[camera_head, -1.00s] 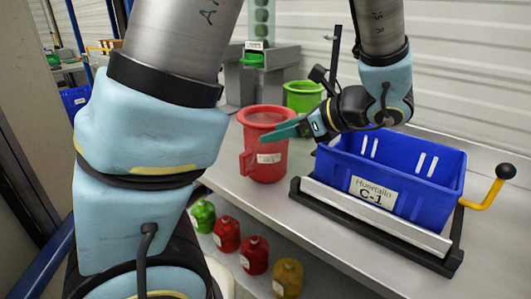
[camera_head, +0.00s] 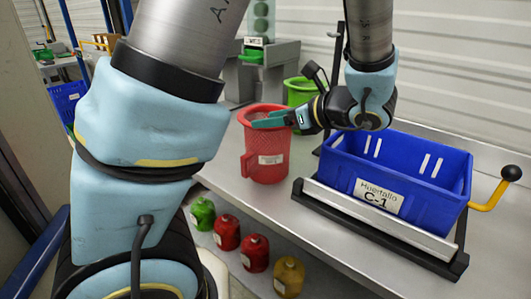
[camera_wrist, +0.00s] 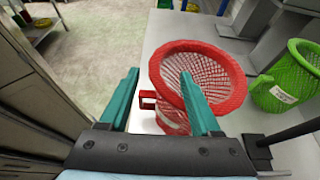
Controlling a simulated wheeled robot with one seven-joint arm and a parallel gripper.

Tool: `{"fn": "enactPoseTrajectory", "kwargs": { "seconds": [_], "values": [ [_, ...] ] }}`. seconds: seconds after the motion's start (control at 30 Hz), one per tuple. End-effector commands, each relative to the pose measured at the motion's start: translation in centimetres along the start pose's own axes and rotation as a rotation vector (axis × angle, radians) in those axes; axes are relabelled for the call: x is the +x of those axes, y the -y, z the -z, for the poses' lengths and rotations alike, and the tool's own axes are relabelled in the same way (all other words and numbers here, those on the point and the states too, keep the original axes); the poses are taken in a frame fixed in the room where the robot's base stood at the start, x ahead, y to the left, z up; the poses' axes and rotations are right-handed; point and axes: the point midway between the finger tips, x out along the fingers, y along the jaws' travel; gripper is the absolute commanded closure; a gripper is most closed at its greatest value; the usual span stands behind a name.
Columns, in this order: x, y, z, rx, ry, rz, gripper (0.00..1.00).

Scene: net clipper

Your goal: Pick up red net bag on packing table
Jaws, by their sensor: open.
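The red net bag (camera_head: 268,150) stands upright on the packing table (camera_head: 235,205), with a thick round rim, a white label and a handle on its left side. In the wrist view the red net bag (camera_wrist: 228,98) shows its open mesh mouth. My gripper (camera_head: 268,121) is at the bag's rim in the head view. In the wrist view my gripper (camera_wrist: 158,75) is open, with one teal finger left of the bag and the other over its mouth. I cannot tell whether a finger touches the rim. Nothing is held.
A blue crate (camera_head: 345,171) labelled C-1 sits in a black frame with a yellow lever (camera_head: 490,196) at right. A green net bag (camera_head: 302,91) stands behind the red one. Several red, green and yellow bundles (camera_head: 228,232) sit on a lower shelf.

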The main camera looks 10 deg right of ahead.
Motion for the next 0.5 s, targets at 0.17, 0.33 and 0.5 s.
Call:
{"fn": "enactPoseTrajectory", "kwargs": {
  "seconds": [0.17,0.33,0.5],
  "values": [
    [1.6,-0.1,0.0,0.0,0.0,-0.002,0.36],
    [3.2,-0.5,0.2,0.004,0.0,-0.004,0.36],
    [5.7,-0.7,0.6,0.003,0.0,-0.004,0.36]
  ]
}}
